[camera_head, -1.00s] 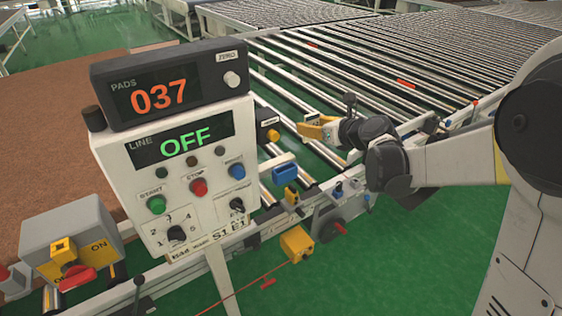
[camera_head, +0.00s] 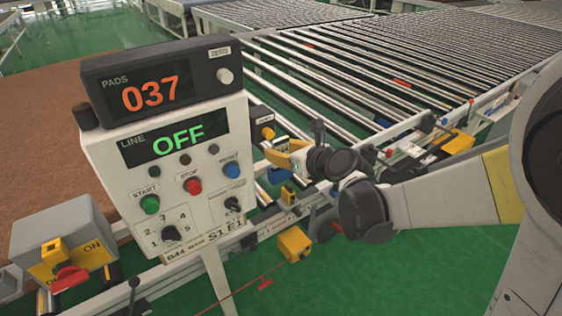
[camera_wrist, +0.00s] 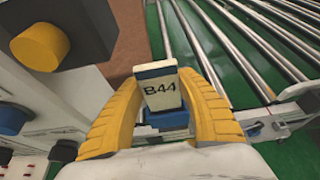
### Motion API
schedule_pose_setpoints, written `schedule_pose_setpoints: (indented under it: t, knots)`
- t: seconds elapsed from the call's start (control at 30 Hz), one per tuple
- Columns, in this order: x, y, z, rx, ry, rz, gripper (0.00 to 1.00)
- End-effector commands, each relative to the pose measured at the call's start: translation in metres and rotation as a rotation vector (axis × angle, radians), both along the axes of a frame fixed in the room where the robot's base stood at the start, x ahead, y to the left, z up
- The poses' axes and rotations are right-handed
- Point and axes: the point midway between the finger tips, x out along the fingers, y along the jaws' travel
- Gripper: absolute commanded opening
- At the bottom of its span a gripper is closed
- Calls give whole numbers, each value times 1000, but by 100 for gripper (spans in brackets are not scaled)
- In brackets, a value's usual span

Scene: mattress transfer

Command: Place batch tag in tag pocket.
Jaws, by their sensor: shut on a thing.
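My gripper (camera_head: 278,154) is shut on the batch tag, a white card marked "B44" with a dark blue band near its top. The tag (camera_wrist: 160,92) stands nearly upright between the yellow fingers in the wrist view. In the head view only a small part of the tag shows above the fingers. A blue holder (camera_wrist: 168,119), which looks like the tag pocket, shows behind and below the tag in the wrist view. In the head view this blue holder (camera_head: 274,175) is partly hidden under my gripper. I cannot tell whether tag and holder touch.
The control box (camera_head: 170,165) stands close left of my gripper, reading 037 and OFF. A yellow knob (camera_wrist: 40,47) juts out near my left finger. Rollers (camera_head: 340,75) lie behind. A yellow box (camera_head: 295,244) and red cord hang in front.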

Motion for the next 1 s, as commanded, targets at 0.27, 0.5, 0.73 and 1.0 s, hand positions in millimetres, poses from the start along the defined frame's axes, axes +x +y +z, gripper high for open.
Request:
schedule_pose_setpoints:
  t: [0.27,0.5,0.73,1.0]
  knots:
    - [1,0,-33,0,0,0,13]
    - [1,0,-34,0,0,0,13]
    - [1,0,-42,0,0,0,13]
    - [0,0,-44,-1,1,0,61]
